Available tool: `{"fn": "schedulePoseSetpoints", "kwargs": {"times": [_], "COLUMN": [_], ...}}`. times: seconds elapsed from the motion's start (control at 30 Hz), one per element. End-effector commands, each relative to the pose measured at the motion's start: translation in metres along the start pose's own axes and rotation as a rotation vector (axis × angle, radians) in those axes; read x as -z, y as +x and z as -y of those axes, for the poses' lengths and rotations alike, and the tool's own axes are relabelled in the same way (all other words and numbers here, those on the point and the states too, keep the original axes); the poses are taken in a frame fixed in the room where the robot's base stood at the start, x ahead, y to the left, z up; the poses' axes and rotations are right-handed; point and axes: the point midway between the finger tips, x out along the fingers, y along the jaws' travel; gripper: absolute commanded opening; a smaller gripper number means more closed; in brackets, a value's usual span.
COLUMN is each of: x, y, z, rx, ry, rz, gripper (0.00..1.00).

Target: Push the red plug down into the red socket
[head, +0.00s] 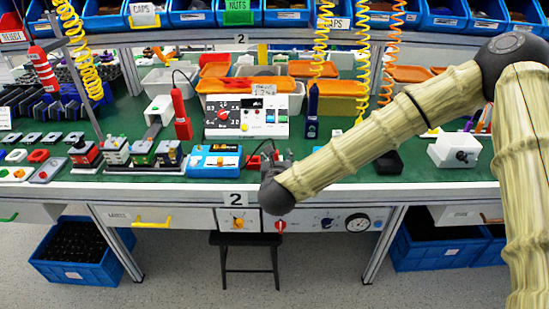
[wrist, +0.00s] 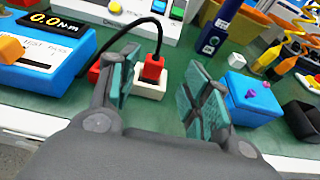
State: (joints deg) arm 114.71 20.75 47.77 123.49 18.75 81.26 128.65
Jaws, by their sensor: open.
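The red plug (wrist: 153,68), with a black cable (wrist: 152,27) curving from it, shows between my fingers in the wrist view. It stands upright at a small white block (wrist: 151,88); I cannot tell how deep it sits. Another red piece (wrist: 94,73) shows to the left, partly hidden by my left finger; I cannot tell which part is the red socket. My gripper (wrist: 163,90) is open, its teal-padded fingers apart, with the plug beyond their tips. In the head view my gripper (head: 278,162) is at the bench's front edge and hides the plug.
A blue meter (head: 214,161) stands left of my gripper; it also shows in the wrist view (wrist: 45,55). A blue box with a purple knob (wrist: 250,97) is on the right. A white switch panel (head: 247,117) stands behind. Some green bench top is clear right of the plug.

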Motion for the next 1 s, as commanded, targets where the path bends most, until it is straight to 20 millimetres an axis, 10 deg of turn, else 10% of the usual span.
{"fn": "schedulePoseSetpoints", "kwargs": {"times": [0.93,1.0], "x": [-0.002,-0.002], "y": [0.063,0.063], "z": [-0.006,-0.006], "rx": [-0.001,-0.001], "ry": [-0.002,-0.002], "rz": [0.0,0.0], "gripper": [0.48,0.37]}}
